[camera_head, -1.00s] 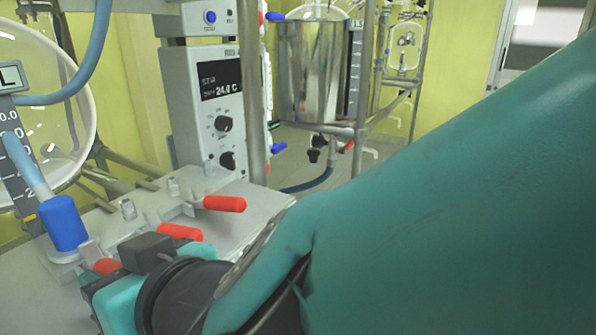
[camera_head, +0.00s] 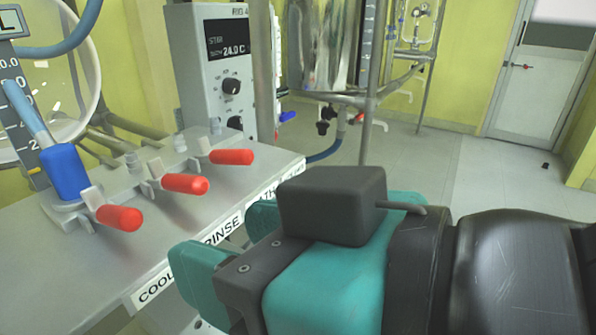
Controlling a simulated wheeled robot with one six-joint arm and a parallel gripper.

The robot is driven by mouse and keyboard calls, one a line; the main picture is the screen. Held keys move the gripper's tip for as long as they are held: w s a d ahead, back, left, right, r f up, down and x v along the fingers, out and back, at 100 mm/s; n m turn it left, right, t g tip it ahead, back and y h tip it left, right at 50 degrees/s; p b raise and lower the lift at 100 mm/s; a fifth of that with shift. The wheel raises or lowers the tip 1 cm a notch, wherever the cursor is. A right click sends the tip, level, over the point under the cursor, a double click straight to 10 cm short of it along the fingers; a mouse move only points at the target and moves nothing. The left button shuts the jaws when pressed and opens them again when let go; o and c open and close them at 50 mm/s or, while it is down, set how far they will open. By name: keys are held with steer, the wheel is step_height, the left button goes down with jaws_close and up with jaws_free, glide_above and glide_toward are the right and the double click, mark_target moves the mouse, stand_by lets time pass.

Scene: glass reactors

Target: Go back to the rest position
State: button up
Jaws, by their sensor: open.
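My gripper (camera_head: 222,243) is in the lower middle of the head view, pointing left. Its two teal fingers are apart, with no object visible between them; part of the gap is hidden by the gripper body. It is at the bench's front edge, to the right of and nearer than the red-handled valves. Three red valve handles, the front one (camera_head: 120,217), the middle one (camera_head: 186,184) and the back one (camera_head: 232,157), stick out to the right from a grey block. The gripper looks apart from all of them.
The grey bench (camera_head: 60,270) carries edge labels, partly hidden by my gripper. A blue hose fitting (camera_head: 66,171) stands on the valve block. A control box (camera_head: 222,75) reading 24.0 C is behind. A steel frame stands farther back. Floor (camera_head: 410,165) is clear towards a door (camera_head: 540,80).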

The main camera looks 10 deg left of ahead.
steer(key=w+d+f+m+h, duration=0.3)
steer(key=w+d+f+h, duration=0.2)
steer(key=w+d+f, duration=0.2)
steer(key=s+d+f+m+g+h, duration=0.1)
steer(key=d+f+g+h, duration=0.15)
steer(key=d, duration=0.35)
steer(key=s+d+f+g+h, duration=0.1)
steer(key=d+g+h, duration=0.1)
steer(key=d+g, duration=0.35)
step_height(320, 180, up, 31)
steer(key=d+t+p, duration=0.1)
steer(key=p, duration=3)
steer(key=shift+d+t, duration=0.25)
steer(key=shift+t, duration=0.05)
steer(key=shift+f+y, duration=0.15)
steer(key=shift+y, duration=0.1)
